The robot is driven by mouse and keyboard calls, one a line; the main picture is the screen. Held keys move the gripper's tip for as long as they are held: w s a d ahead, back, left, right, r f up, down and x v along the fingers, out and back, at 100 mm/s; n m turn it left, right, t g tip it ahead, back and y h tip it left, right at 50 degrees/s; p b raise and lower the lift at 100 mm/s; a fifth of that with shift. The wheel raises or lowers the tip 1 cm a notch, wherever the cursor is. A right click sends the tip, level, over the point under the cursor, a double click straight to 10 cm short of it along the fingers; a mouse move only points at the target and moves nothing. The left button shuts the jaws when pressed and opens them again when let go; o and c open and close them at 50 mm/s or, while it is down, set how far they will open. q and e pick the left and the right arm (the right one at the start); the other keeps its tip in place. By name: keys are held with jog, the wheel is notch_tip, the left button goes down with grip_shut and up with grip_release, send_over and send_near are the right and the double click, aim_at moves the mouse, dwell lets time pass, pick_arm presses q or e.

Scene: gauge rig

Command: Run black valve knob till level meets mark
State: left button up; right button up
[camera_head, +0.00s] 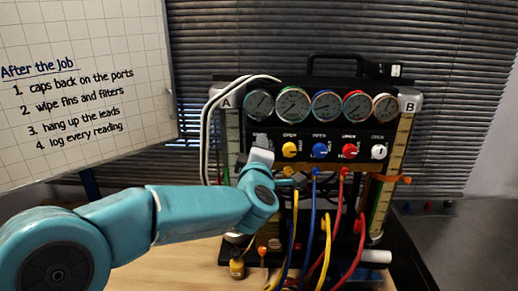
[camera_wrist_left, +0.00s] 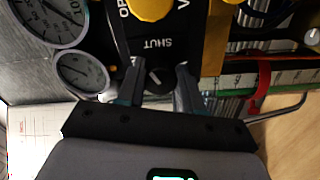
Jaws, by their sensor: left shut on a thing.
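The black valve knob (camera_wrist_left: 158,77) has a white pointer line and sits beside the printed word SHUT in the left wrist view. My left gripper (camera_wrist_left: 160,86) is shut on it, one finger on each side. In the head view my left gripper (camera_head: 260,157) is at the left end of the knob row and hides the black knob. A sight tube (camera_wrist_left: 292,77) with green in it carries a red band (camera_wrist_left: 260,86) in the wrist view. I cannot tell exactly where the level stands against the band. My right gripper is not in view.
The rig has a row of gauges (camera_head: 326,106) above yellow (camera_head: 290,149), blue (camera_head: 320,150), red (camera_head: 349,150) and white (camera_head: 379,152) knobs. Yellow, blue and red hoses (camera_head: 313,225) hang in front. A whiteboard (camera_head: 80,70) stands at left.

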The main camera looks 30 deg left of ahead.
pick_arm(q)
jog(key=m+p, duration=0.1)
jog(key=m, duration=0.4)
jog(key=shift+m+p, duration=0.3)
jog(key=shift+p, duration=0.1)
dwell(0.4)
jog(key=o, duration=1)
jog(key=shift+o, duration=0.2)
jog(key=shift+s, duration=0.1)
jog(key=b+v, duration=0.3)
jog(key=v, duration=1.3)
jog(key=shift+d, duration=0.15)
